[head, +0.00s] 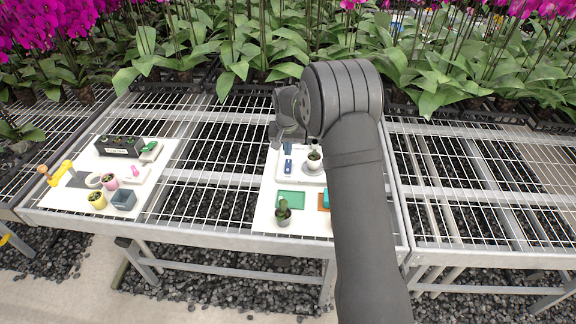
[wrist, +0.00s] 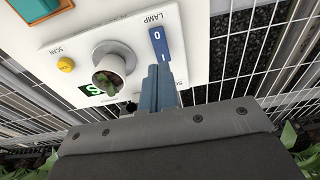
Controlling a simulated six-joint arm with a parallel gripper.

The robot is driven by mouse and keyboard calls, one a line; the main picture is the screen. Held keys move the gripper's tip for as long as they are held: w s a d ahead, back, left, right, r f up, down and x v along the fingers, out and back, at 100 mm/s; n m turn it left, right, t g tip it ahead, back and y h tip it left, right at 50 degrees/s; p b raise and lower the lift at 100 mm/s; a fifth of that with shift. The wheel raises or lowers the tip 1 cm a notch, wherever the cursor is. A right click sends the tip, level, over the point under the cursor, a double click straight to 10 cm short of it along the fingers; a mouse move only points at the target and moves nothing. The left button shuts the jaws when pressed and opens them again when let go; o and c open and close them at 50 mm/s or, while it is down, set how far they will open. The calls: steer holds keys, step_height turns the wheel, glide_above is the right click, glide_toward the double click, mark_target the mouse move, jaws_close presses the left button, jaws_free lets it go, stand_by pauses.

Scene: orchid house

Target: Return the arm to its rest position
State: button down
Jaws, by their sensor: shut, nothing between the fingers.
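My gripper (head: 287,147) hangs over the far part of the right white board, partly hidden behind my own arm. In the wrist view its two blue-grey fingers (wrist: 158,88) are together with nothing between them. They point towards a blue switch (wrist: 167,47) marked 0 and I, beside the word LAMP. The switch also shows in the head view (head: 288,166), just below the gripper. I cannot tell whether the fingertips touch the board.
A white pot with a small plant (head: 314,160) stands right of the switch. A green mat (head: 291,196) and a potted cactus (head: 283,212) are nearer. A left board (head: 150,189) holds pots and a black box (head: 119,146). Orchids line the back. Bare mesh bench (head: 215,185) lies between the boards.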

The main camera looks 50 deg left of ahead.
steer(key=shift+r, duration=0.1)
step_height(320, 180, down, 7)
steer(key=shift+r, duration=0.1)
stand_by(0.6)
step_height(320, 180, up, 6)
steer(key=shift+r, duration=0.2)
steer(key=shift+f, duration=0.25)
step_height(320, 180, down, 5)
steer(key=shift+f, duration=0.2)
step_height(320, 180, up, 8)
steer(key=r, duration=0.1)
step_height(320, 180, up, 6)
steer(key=t+h, duration=0.1)
steer(key=h, duration=0.1)
glide_above(288, 168)
steer(key=s+a, duration=0.1)
steer(key=s, duration=0.3)
steer(key=shift+w+a+r, duration=0.1)
steer(key=shift+a+r, duration=0.1)
